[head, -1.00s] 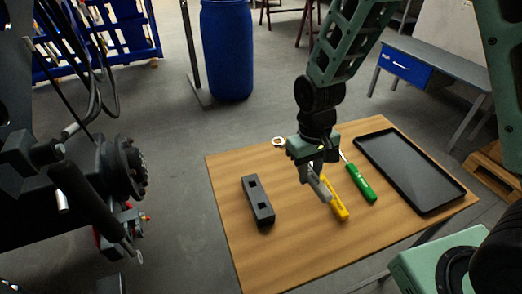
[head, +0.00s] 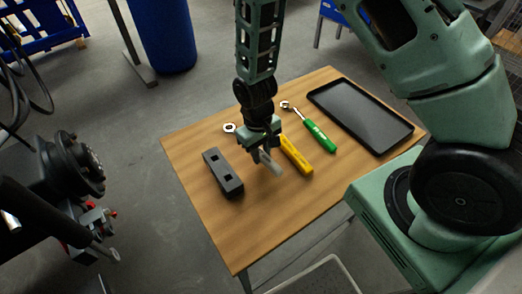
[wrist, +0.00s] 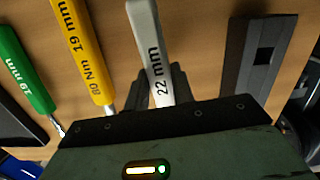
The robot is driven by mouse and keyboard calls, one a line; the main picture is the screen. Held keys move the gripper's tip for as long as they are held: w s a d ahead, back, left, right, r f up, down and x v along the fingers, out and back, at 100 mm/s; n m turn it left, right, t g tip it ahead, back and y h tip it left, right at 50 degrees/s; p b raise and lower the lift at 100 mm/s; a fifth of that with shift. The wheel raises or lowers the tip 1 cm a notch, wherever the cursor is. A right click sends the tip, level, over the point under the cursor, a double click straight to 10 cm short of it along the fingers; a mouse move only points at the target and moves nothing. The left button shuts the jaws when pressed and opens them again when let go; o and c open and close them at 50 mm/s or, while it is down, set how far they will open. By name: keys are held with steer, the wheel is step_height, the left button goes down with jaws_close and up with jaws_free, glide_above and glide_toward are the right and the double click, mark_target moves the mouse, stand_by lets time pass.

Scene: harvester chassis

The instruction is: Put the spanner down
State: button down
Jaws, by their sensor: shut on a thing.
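The spanner has a flat grey handle marked 22 mm, seen in the wrist view (wrist: 152,45) and in the head view (head: 271,164). My gripper (head: 262,152) is shut on this handle, its dark fingers on either side of it in the wrist view (wrist: 160,85). A silver ring (head: 229,128) shows left of my gripper, roughly in line with the handle; the part between is hidden. The handle is over the wooden table (head: 215,215), between a dark block and a yellow-handled tool. I cannot tell whether the spanner touches the tabletop.
The yellow 19 mm tool (head: 296,155) lies close right of my gripper. A green-handled 19 mm tool (head: 319,136) lies farther right. The dark slotted block (head: 222,173) is on the left. A black tray (head: 360,115) fills the right rear. The table front is clear.

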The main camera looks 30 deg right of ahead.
steer(key=shift+f, duration=0.15)
steer(key=c, duration=1.2)
jaws_free()
step_height(320, 180, up, 12)
steer(key=w+b, duration=0.1)
steer(key=s+a+r+n, duration=0.2)
steer(key=s+r, duration=0.2)
steer(key=s, duration=0.2)
steer(key=s+a+r+n, duration=0.1)
steer(key=s+a+r, duration=0.2)
steer(key=s, duration=0.3)
steer(key=s+a+r+n+t, duration=0.1)
steer(key=s+a+r+n, duration=0.1)
steer(key=s+r, duration=0.2)
steer(key=shift+s+a+r+n+y, duration=0.15)
steer(key=shift+s+a+r+y, duration=0.05)
steer(key=shift+s, duration=0.4)
steer(key=shift+s+a+r+n+y, duration=0.15)
steer(key=shift+s+r+y, duration=0.05)
steer(key=shift+s, duration=0.4)
